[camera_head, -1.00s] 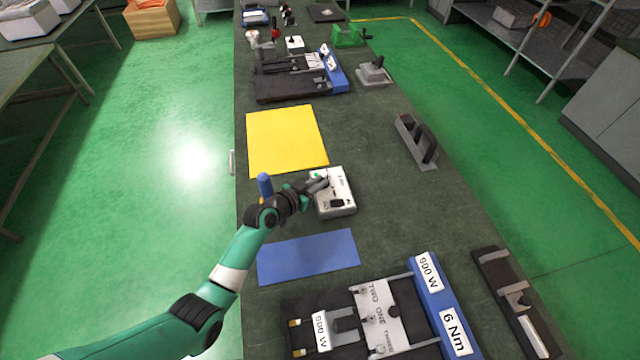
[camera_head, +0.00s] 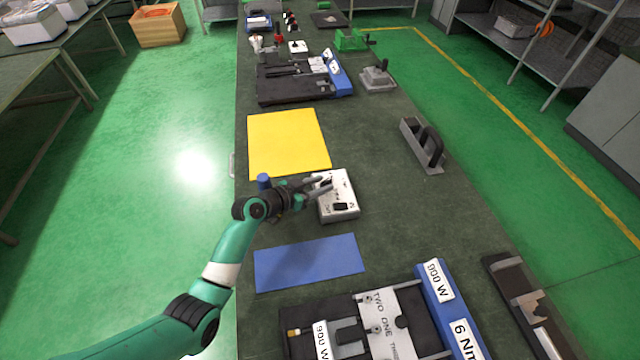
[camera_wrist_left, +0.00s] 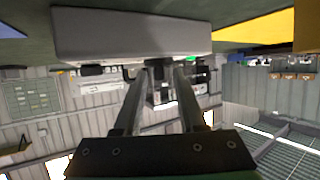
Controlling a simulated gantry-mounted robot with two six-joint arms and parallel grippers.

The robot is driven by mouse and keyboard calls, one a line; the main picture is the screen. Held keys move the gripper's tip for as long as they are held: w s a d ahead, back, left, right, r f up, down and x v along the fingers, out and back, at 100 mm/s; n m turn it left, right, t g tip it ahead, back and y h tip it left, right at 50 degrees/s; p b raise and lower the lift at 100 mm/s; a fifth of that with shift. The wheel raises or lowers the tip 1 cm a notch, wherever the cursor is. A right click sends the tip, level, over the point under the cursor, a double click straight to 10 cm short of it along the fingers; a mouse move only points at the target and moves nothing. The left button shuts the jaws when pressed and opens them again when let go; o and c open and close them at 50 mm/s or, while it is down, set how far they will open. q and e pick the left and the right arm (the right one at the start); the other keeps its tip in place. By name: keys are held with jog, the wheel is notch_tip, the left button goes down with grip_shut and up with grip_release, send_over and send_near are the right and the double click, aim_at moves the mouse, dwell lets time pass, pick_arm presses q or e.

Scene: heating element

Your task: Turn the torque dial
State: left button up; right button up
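The white control box (camera_head: 343,207) stands on the dark bench between the yellow and blue mats. It has dark markings and a black part on its top; I cannot make out which part is the torque dial. My left gripper (camera_head: 324,186) reaches in from the left over the box's far-left top. In the left wrist view, which is upside down, the box's grey side (camera_wrist_left: 130,36) fills the upper part. The two fingers of the left gripper (camera_wrist_left: 163,72) are apart, with their tips at the box's top edge. My right gripper is not in view.
A yellow mat (camera_head: 288,143) lies beyond the box and a blue mat (camera_head: 309,262) nearer. A black fixture with a blue labelled bar (camera_head: 446,311) is at the front. A block with a black handle (camera_head: 422,146) stands to the right. The bench right of the box is clear.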

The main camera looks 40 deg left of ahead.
pick_arm(q)
jog(key=r+p, duration=0.1)
jog(key=r, duration=0.2)
jog(key=r+p, duration=0.1)
jog(key=shift+s+d+r+p, duration=0.25)
jog(key=shift+s+r+p, duration=0.05)
jog(key=shift+s+r, duration=0.1)
jog(key=s+d+r+p, duration=0.7)
jog(key=s+r+p, duration=0.1)
jog(key=s, duration=0.3)
jog(key=shift+p, duration=0.7)
jog(key=shift+r, duration=0.1)
